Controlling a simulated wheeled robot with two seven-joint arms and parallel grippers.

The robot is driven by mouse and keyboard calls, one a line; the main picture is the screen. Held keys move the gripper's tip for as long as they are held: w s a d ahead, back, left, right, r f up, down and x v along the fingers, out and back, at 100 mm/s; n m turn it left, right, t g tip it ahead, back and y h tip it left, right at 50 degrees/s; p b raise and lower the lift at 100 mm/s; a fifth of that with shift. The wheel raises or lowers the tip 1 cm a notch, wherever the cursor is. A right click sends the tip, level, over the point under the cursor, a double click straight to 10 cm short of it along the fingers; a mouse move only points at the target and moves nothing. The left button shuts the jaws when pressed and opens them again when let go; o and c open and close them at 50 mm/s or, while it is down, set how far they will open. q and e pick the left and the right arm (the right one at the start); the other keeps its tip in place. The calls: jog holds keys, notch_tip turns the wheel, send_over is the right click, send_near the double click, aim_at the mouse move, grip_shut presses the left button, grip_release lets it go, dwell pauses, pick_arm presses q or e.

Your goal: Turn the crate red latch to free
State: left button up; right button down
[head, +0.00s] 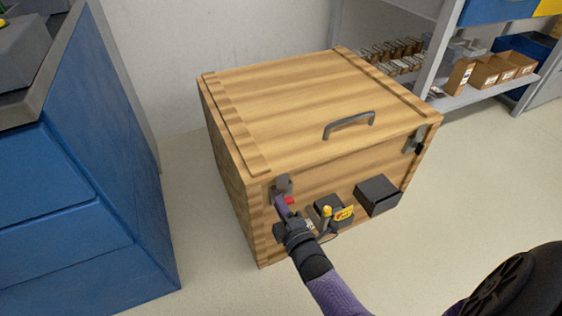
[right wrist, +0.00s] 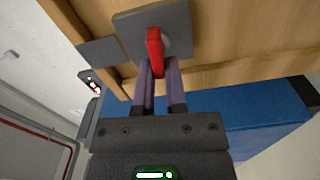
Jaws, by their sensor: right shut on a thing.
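The wooden crate (head: 290,105) stands on the floor with its lid closed. The red latch (head: 289,200) is on the left of its front face, just under a grey plate; it also shows in the right wrist view (right wrist: 154,52) as a red lever on a grey plate. My right gripper (head: 281,206) is at this latch. In the right wrist view its two fingers (right wrist: 158,72) are shut on the lower end of the red lever, which their tips partly hide. My left gripper is not in view.
A second latch (head: 416,140) with a black part is on the crate's front right. A dark box (head: 377,195) and a yellow tag (head: 344,213) are on the front, near my right gripper. A blue cabinet (head: 75,190) stands left; shelves (head: 480,95) stand behind right.

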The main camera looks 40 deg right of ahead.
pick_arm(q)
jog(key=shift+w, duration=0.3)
pick_arm(e)
jog(key=shift+f+n, duration=0.1)
jog(key=shift+n, duration=0.2)
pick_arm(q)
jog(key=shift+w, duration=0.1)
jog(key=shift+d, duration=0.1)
pick_arm(e)
jog(key=c, duration=0.7)
grip_release()
pick_arm(q)
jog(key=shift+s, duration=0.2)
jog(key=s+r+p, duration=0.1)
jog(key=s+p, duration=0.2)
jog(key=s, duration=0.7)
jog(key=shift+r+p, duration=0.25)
jog(key=shift+p, duration=0.1)
pick_arm(e)
jog(key=v, duration=1)
